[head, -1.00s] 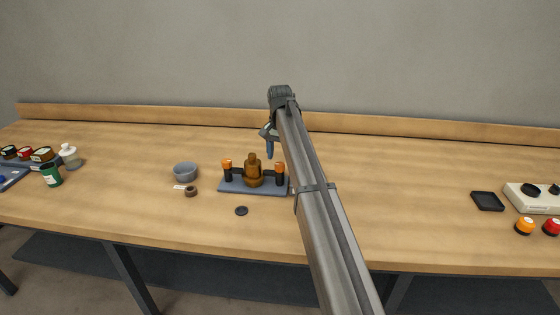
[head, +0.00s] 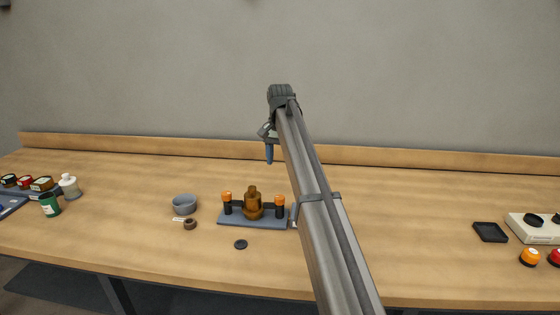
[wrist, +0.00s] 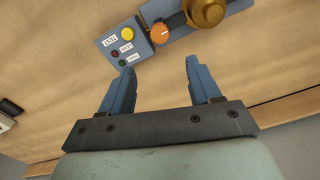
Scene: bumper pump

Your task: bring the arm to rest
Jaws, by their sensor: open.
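My gripper (wrist: 157,85) is open and empty in the wrist view, its two blue fingers spread apart above the wooden bench. In the head view my gripper (head: 269,153) hangs above the back of the bench, behind and slightly right of the amber bottle (head: 253,202). The bottle stands in a blue-grey fixture (head: 254,219) between two orange-topped black posts. In the wrist view the fixture lies beyond the fingertips, with a round amber-brown top (wrist: 205,11) and an orange knob (wrist: 160,33). The gripper touches none of these.
A panel with a yellow button (wrist: 127,33) sits beside the fixture. A grey bowl (head: 184,204), small brown ring (head: 190,224) and dark disc (head: 240,244) lie left. Bottles and jars stand far left. A black tray (head: 490,232) and white box (head: 535,227) are right.

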